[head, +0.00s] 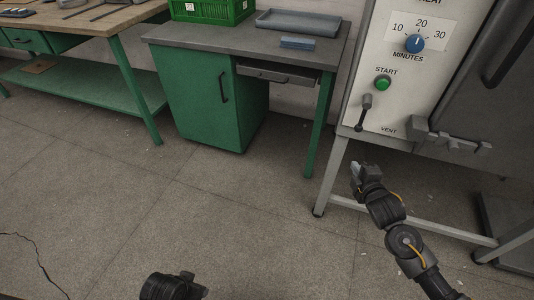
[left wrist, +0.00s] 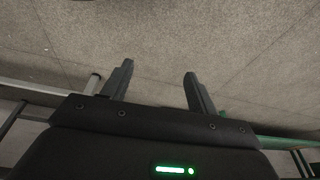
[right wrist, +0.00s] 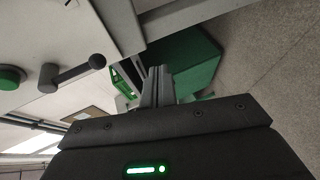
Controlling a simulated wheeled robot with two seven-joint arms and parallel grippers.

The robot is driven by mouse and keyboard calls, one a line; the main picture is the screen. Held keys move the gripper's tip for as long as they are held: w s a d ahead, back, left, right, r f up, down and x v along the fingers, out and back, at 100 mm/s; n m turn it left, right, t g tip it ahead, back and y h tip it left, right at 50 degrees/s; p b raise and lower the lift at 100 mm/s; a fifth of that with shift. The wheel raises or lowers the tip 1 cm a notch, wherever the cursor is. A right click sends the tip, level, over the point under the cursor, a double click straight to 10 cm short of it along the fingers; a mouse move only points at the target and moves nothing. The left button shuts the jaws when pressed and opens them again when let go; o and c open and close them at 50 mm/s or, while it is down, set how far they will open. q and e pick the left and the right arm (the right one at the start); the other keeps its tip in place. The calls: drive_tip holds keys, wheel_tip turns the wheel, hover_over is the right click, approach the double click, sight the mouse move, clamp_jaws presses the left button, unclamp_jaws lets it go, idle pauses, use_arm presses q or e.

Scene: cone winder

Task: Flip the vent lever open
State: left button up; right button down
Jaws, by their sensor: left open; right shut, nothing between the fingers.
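The vent lever (head: 362,113) is on the lower left of the light machine panel, above the VENT label. It hangs down from its pivot, with a dark knob at its lower end. In the right wrist view the lever (right wrist: 75,69) shows at the left, beside the fingers and apart from them. My right gripper (head: 356,170) is shut and empty, below the lever and the panel's lower edge. My left gripper (left wrist: 158,70) is open and empty over the floor. In the head view only part of the left arm's end shows at the bottom edge.
A green START button (head: 383,83) and a blue timer dial (head: 414,43) sit above the lever. A grey latch (head: 448,140) is to its right. The machine's leg frame (head: 331,178) stands below. A green cabinet bench (head: 212,95) stands left; the floor between is clear.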

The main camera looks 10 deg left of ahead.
sight(362, 118)
use_arm(q)
drive_tip(key=b+v, duration=0.2)
drive_tip(key=v, duration=0.1)
drive_tip(key=b+v, duration=0.1)
drive_tip(key=shift+s+a+r, duration=0.2)
drive_tip(key=shift+a+r, duration=0.05)
drive_tip(key=shift+r, duration=0.05)
use_arm(e)
drive_tip(key=a+r+n+t+y, duration=0.1)
drive_tip(key=a+r+n+y, duration=0.1)
drive_tip(key=r, duration=0.5)
drive_tip(key=shift+s+a+r+n+t, duration=0.25)
drive_tip(key=shift+s+a+n+t, duration=0.2)
drive_tip(key=shift+a+n, duration=0.35)
drive_tip(key=shift+w+d, duration=0.1)
drive_tip(key=shift+w, duration=0.05)
drive_tip(key=b+x, duration=0.1)
drive_tip(key=x, duration=0.9)
use_arm(q)
drive_tip(key=w+t, duration=0.1)
drive_tip(key=w+d+t, duration=0.2)
drive_tip(key=w, duration=0.1)
drive_tip(key=shift+d+r+m+h, duration=0.1)
drive_tip(key=shift+r+m+h, duration=0.2)
drive_tip(key=shift+r+h, duration=0.1)
use_arm(e)
drive_tip(key=d, duration=0.4)
drive_tip(key=shift+r, duration=0.3)
drive_tip(key=shift+s, duration=0.25)
